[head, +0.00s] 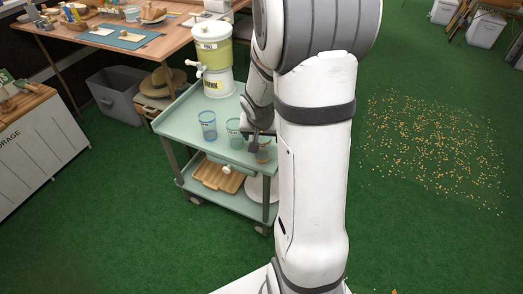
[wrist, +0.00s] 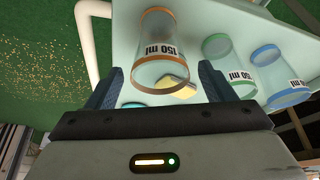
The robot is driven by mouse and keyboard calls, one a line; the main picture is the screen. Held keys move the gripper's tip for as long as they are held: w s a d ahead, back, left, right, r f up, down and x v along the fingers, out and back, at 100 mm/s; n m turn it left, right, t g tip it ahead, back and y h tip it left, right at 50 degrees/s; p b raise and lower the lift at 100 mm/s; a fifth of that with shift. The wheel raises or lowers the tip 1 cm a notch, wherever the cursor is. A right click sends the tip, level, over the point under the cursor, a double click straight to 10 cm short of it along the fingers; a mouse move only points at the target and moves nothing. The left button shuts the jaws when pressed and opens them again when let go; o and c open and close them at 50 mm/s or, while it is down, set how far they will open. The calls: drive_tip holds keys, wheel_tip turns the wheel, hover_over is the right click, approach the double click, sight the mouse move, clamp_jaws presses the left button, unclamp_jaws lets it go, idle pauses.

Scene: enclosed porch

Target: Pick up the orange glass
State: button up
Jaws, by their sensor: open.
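The orange glass (head: 263,154) stands at the right end of the cart's top shelf, partly covered by my gripper (head: 258,134) in the head view. In the wrist view the orange glass (wrist: 162,42) is clear with orange rims and a "150 ml" label. My gripper (wrist: 158,80) is open, one finger on each side of the picture. The glass lies just beyond and between the fingertips; nothing is held. A green glass (wrist: 221,52) and a blue glass (wrist: 279,74) stand beside it in a row.
The pale green cart (head: 178,122) also holds a drink dispenser (head: 213,55) at its back.

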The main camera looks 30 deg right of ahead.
drive_tip(key=shift+c, duration=0.6)
drive_tip(key=c, duration=1.3)
drive_tip(key=shift+r, duration=0.1)
